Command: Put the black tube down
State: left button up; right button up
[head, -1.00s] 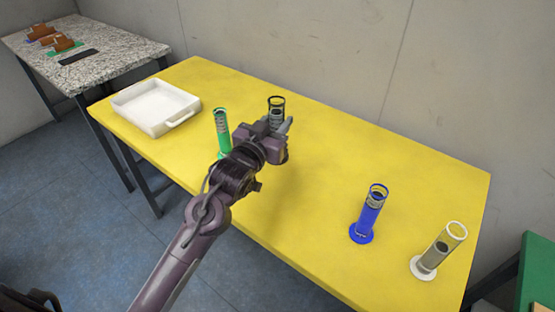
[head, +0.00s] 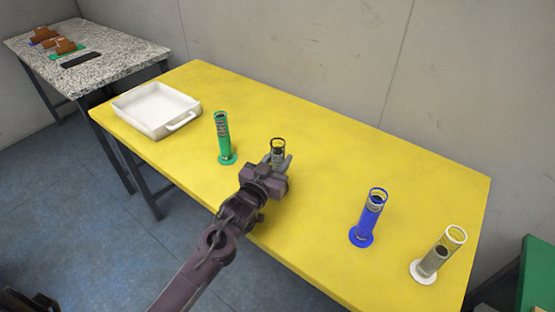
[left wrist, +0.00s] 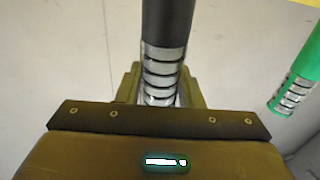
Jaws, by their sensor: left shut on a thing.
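The black tube (head: 278,145) shows above my left gripper (head: 277,165) in the head view, its clear top with a black rim pointing up. My left gripper is shut around it, over the front middle of the yellow table (head: 330,130). The gripper hides the tube's lower part, so I cannot tell whether its foot touches the table. In the left wrist view the dark tube (left wrist: 165,25) and its ringed clear section stand between the fingers (left wrist: 160,95). My right gripper is out of view.
A green tube (head: 223,140) stands just left of the gripper. A blue tube (head: 368,220) and a white tube (head: 436,257) stand to the right. A white tray (head: 150,122) sits at the left end. The table between the black and blue tubes is clear.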

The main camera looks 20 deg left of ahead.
pick_arm(q)
jog(key=shift+f, duration=0.1)
jog(key=o, duration=1.2)
jog(key=s, duration=0.4)
jog(key=s+a+b, duration=0.1)
jog(key=s, duration=0.3)
jog(key=s+a, duration=0.1)
jog(key=s, duration=0.3)
jog(key=shift+d, duration=0.1)
